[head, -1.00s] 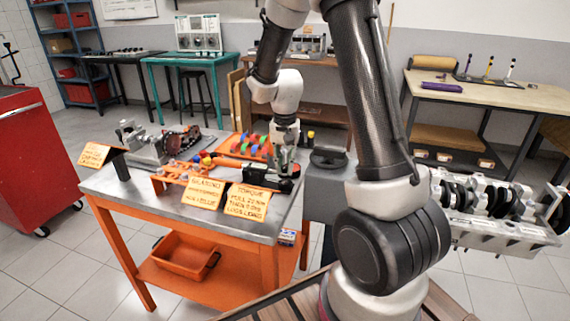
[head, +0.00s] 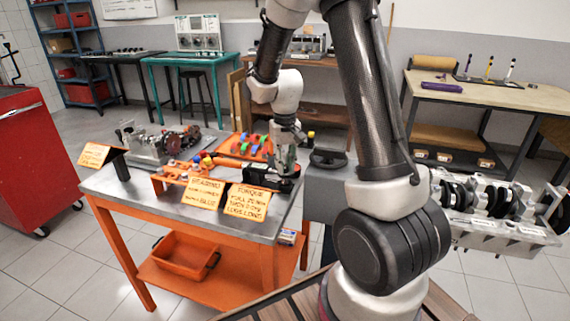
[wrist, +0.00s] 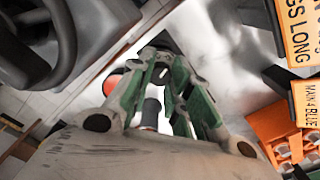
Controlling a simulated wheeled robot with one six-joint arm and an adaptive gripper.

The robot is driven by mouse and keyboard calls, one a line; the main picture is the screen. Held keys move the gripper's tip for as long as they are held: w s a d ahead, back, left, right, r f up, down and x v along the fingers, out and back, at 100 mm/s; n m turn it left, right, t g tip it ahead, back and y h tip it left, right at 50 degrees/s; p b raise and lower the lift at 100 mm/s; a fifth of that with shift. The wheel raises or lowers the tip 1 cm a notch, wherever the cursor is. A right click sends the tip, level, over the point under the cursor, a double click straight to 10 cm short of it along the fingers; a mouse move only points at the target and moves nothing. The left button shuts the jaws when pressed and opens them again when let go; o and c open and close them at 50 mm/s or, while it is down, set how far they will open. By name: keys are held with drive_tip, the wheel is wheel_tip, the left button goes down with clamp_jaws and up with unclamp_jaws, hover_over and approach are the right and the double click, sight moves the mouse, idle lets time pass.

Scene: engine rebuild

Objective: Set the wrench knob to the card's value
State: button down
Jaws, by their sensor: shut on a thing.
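My gripper (head: 286,170) points down over the right end of the orange-framed workbench, at a black holder (head: 262,184). In the wrist view its green-padded fingers (wrist: 158,85) are closed around a narrow grey-dark piece (wrist: 150,112), seemingly the wrench knob. The fingers hide most of it and its setting cannot be read. The yellow torque card (head: 247,202) stands at the bench's front edge, just left of and in front of the gripper. It seems to mention a pull in NM and a turn, but its numbers are too blurred to read surely.
A second yellow card (head: 203,192) reads "blue" in its last line. An orange rack (head: 170,178), an orange tray of coloured parts (head: 243,147) and a metal assembly (head: 155,145) crowd the bench. A grey stand (head: 328,190) is close on the right.

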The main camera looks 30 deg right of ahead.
sight(285, 167)
drive_tip(key=c, duration=1.3)
unclamp_jaws()
wheel_tip(285, 167, up, 12)
